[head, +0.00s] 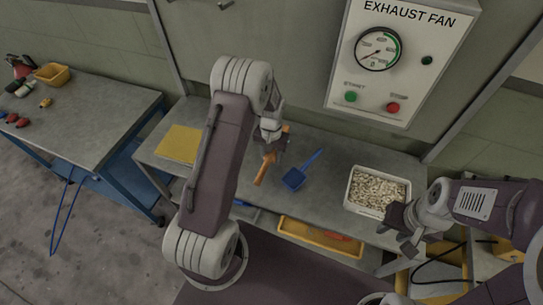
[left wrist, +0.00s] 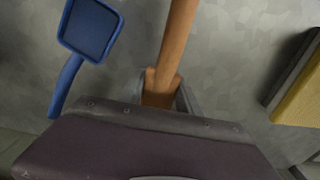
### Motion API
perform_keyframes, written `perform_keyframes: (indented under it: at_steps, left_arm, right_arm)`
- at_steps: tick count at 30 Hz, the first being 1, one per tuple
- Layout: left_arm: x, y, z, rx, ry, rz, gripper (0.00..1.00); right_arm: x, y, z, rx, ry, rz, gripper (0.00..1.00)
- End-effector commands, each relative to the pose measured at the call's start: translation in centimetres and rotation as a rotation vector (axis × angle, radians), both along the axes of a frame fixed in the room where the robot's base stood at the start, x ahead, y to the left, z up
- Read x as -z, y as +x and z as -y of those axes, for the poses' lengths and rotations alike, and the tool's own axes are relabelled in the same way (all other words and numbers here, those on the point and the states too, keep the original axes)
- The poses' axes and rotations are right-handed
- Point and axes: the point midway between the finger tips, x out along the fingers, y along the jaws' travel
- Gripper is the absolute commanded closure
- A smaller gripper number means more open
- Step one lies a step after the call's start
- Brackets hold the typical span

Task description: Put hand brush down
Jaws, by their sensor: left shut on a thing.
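My left gripper (head: 272,146) is shut on the hand brush (head: 264,169), an orange-brown wooden piece, low over the grey bench. In the left wrist view the brush (left wrist: 178,40) runs up from between the fingers (left wrist: 160,98) to the top edge. Its bristles cannot be made out, and I cannot tell whether it touches the bench. A blue dustpan (head: 294,179) lies to its right on the bench; it also shows in the left wrist view (left wrist: 90,30). My right gripper (head: 402,229) looks open and empty beside the white bin.
The white bin (head: 350,198) of pale pellets stands at the bench's right. A yellow flat item (head: 180,144) lies at the left. A yellow tray (head: 300,234) sits below the front edge. The exhaust fan box (head: 400,60) hangs behind. A second table (head: 80,118) stands left.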

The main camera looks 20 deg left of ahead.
Motion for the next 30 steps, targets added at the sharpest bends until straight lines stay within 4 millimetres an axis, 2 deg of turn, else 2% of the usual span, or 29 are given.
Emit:
perform_keyframes:
  at_steps: [12, 13, 15, 24, 27, 30]
  left_arm:
    - [1.0, 0.1, 0.0, 0.000, 0.000, 0.002, 1.00]
    - [0.9, 0.0, 0.0, 0.000, 0.000, 0.002, 0.55]
    - [0.8, 0.0, 0.0, 0.000, 0.000, 0.002, 0.39]
    - [0.6, 0.1, 0.0, 0.000, 0.000, 0.002, 0.39]
    - [-0.4, 0.2, 0.0, 0.000, 0.000, 0.005, 0.39]
    - [-2.6, 0.2, 0.0, 0.000, 0.001, 0.009, 0.39]
  right_arm:
    - [0.3, 0.0, 0.0, 0.000, 0.000, 0.000, 0.63]
    - [0.2, 0.0, 0.0, 0.000, 0.000, 0.000, 0.63]
    - [0.1, 0.0, 0.0, 0.000, 0.000, 0.000, 0.63]
    - [0.0, 0.0, 0.0, 0.000, 0.000, 0.000, 0.63]
    - [0.0, 0.0, 0.0, 0.000, 0.000, 0.000, 0.63]
    - [0.2, 0.0, 0.0, 0.000, 0.000, 0.000, 0.63]
